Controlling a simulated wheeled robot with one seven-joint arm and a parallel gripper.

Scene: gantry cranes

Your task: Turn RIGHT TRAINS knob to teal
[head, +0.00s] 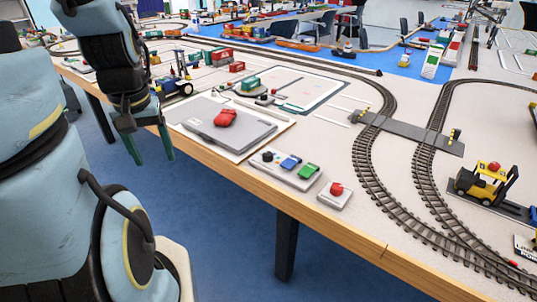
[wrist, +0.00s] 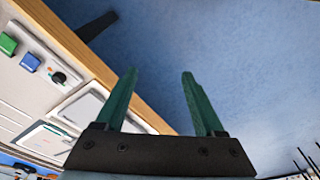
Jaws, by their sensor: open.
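A light control panel (head: 291,173) lies near the table's front edge, with a black round knob (head: 268,156) at its left end, then a blue control (head: 290,162) and a green control (head: 309,170). The knob (wrist: 58,78) also shows in the wrist view, with small coloured marks beside it. No label is legible, and I cannot tell which colour it points to. My gripper (head: 153,158) has teal fingers, open and empty, left of the panel and off the table's front edge. In the wrist view the open gripper (wrist: 159,74) points over blue floor, apart from the knob.
A grey laptop-like case (head: 215,138) with a red object (head: 225,117) on it sits left of the panel. A red button box (head: 335,195) is on the right. The wooden table edge (head: 250,192) runs in front. Train tracks (head: 370,175) and a toy forklift (head: 482,183) lie further right.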

